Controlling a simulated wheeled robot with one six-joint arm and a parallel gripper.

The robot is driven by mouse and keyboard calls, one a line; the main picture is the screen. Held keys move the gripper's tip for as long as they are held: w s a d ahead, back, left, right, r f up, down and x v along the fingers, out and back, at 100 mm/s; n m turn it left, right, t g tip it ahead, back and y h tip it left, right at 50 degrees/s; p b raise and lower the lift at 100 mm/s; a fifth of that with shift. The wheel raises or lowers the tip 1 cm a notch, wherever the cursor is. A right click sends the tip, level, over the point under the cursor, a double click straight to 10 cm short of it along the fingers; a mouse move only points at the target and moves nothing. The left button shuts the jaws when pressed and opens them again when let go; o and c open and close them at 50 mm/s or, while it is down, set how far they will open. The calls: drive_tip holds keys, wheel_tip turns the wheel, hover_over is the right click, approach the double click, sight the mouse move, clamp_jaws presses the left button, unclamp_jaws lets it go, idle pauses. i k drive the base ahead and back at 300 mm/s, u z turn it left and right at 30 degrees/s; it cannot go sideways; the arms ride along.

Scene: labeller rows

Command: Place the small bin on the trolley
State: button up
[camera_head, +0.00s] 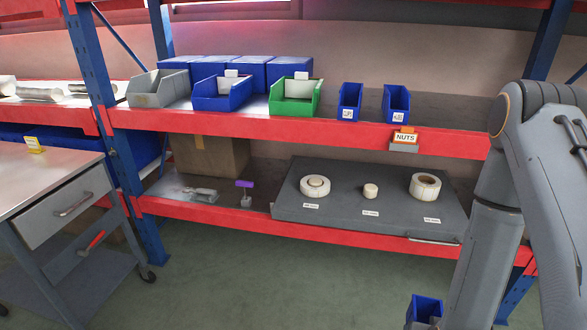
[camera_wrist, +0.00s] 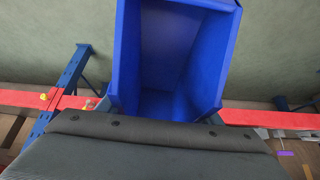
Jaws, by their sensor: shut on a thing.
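A small blue bin (camera_wrist: 170,45) fills the upper middle of the wrist view, its open inside facing the camera. It also shows low in the head view (camera_head: 427,307), in front of the rack and above the floor. My gripper (camera_wrist: 163,118) is shut on the bin; its fingers are mostly hidden behind the dark gripper body. The trolley (camera_head: 55,185) stands at the left of the head view, with a bare grey top, a drawer and a lower shelf. It is well to the left of the held bin.
A red and blue rack (camera_head: 300,125) spans the back. Its upper shelf holds a grey bin (camera_head: 158,88), a green bin (camera_head: 296,97), larger blue bins and two small blue bins (camera_head: 396,103). Label rolls lie on a grey board (camera_head: 340,205) below. The green floor (camera_head: 270,280) in front is clear.

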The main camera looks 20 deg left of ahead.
sight(57, 171)
drive_tip(key=u, duration=0.25)
drive_tip(key=k, duration=0.35)
drive_tip(key=u, duration=0.75)
drive_tip(key=i, duration=1.5)
drive_tip(key=u, duration=1.05)
drive_tip(key=i, duration=1.3)
drive_tip(key=u, duration=0.6)
